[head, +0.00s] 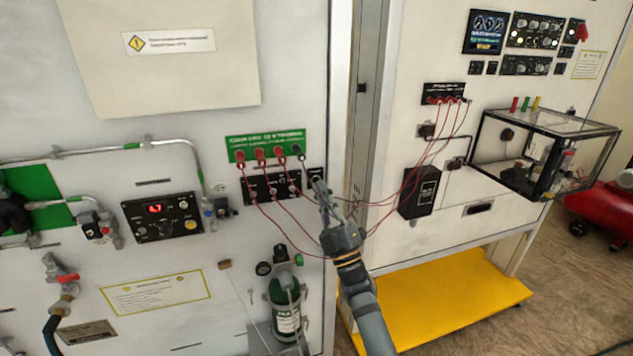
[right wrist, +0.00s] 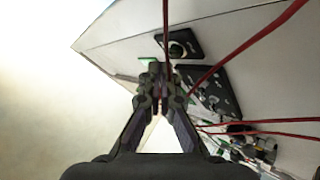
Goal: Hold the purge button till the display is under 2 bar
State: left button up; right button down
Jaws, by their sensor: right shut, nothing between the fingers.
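My right gripper (head: 319,188) is shut and empty, its fingertips close to a small black plate (head: 315,174) at the right edge of the left panel. In the right wrist view, the shut fingers (right wrist: 156,70) point toward a black plate with a round button (right wrist: 177,47), just beyond and slightly right of the tips. I cannot tell whether they touch it. The labels are too small to read, so I cannot confirm which is the purge button. My left gripper is not in view.
Red cables (head: 284,232) loop from the green-labelled socket strip (head: 265,145) past my right gripper to the right panel. A green bottle (head: 286,305) stands below. A clear box (head: 545,150) and yellow platform (head: 450,297) are at right.

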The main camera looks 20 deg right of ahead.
jog(key=shift+w, duration=0.15)
dwell(0.6)
jog(key=shift+w+b, duration=0.3)
jog(key=shift+w, duration=0.35)
dwell(0.7)
jog(key=shift+s, duration=0.15)
dwell(1.5)
jog(key=shift+s, duration=0.7)
jog(key=s+p, duration=0.1)
jog(key=s, duration=0.4)
jog(key=shift+d+p, duration=0.1)
jog(key=shift+p, duration=0.3)
